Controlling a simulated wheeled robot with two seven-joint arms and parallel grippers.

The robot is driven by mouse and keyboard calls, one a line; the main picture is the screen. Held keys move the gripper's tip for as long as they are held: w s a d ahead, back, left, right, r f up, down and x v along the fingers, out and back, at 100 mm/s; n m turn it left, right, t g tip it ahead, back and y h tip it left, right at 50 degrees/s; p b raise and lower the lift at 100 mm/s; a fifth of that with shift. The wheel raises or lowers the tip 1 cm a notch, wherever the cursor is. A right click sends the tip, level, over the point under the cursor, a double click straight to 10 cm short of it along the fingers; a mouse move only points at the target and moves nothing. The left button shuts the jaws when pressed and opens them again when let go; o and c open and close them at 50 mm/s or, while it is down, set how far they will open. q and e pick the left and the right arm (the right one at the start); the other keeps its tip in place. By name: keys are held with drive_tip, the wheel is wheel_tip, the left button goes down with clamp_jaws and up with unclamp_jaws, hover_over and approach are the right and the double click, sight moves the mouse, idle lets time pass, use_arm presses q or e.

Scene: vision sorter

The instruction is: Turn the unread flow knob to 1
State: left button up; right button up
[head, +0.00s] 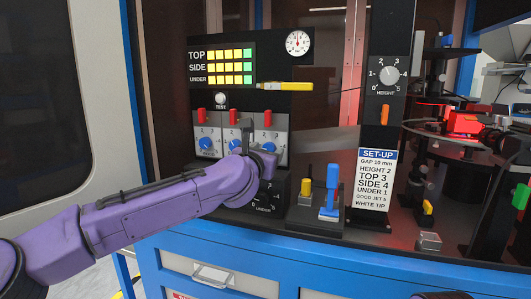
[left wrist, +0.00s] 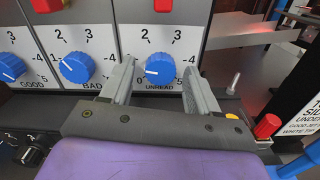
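The blue unread knob (left wrist: 160,68) is on the right panel of a row of three, under the label numbers 2 and 3 and above the word UNREAD. A white mark shows on its left side; the scale's low end is hidden by a finger. My left gripper (left wrist: 160,88) is open, with one finger to each side of the knob and gaps visible between. In the head view, the left gripper (head: 264,162) is in front of the unread panel and covers its lower part. The unread knob (head: 269,146) shows only in part there.
Red switches (head: 202,115) stand above the knobs. Yellow and blue plungers (head: 332,188) stand right of my gripper. A set-up card (head: 375,183) hangs farther right.

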use_arm(q)
drive_tip(key=b+v, duration=0.2)
drive_tip(key=v, duration=0.8)
drive_tip(key=shift+s+b, duration=0.25)
drive_tip(key=shift+b, duration=0.05)
drive_tip(key=shift+a, duration=0.15)
